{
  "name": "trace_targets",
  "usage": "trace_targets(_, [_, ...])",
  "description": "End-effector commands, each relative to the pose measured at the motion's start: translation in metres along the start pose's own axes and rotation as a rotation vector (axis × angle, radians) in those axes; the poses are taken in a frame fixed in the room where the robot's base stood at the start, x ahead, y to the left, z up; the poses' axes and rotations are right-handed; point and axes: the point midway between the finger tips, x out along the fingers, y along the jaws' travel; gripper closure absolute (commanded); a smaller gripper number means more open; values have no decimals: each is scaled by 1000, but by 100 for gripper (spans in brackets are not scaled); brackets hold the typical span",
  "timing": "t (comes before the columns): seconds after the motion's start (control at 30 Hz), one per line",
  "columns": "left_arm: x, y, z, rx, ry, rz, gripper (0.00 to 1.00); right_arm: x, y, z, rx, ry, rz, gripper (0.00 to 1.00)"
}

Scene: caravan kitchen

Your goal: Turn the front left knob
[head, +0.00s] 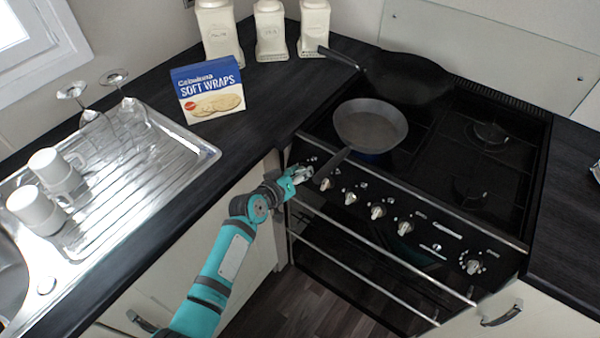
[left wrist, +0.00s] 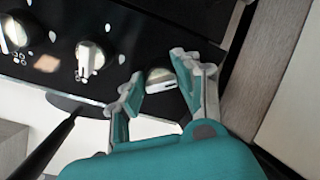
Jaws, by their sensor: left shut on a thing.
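The stove's control panel (head: 425,240) carries a row of silver knobs along its front. My left gripper (head: 303,174) is at the left end of this row, shut on the leftmost knob, which it largely hides in the head view. In the left wrist view my left gripper (left wrist: 157,74) has its two fingers on either side of this silver knob (left wrist: 160,82). The neighbouring knob (left wrist: 88,57) stands free beside it; it also shows in the head view (head: 326,184). My right gripper is not in view.
A grey frying pan (head: 370,124) sits on the left front of the stove, its handle reaching out over the panel near my gripper. A dark pan (head: 408,78) is behind it. A soft wraps box (head: 208,90) and a drainer (head: 195,152) with mugs and glasses stand left.

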Motion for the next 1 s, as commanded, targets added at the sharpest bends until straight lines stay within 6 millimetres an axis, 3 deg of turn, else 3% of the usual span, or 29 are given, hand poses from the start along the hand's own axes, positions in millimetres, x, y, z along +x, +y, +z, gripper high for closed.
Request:
trace_targets(0.1, [0,-1,1,0,-1,-1,100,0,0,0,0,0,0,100])
trace_targets(0.13, [0,-1,1,0,-2,-1,66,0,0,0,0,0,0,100])
trace_targets(0.3, [0,-1,1,1,-1,-1,46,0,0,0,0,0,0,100])
trace_targets(0.67, [-6,-1,1,1,0,-1,46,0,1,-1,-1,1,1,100])
trace_targets(0.77, [-19,-1,1,0,0,-1,46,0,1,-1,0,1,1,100])
trace_targets(1.0, [-69,-1,1,2,0,-2,46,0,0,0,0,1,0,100])
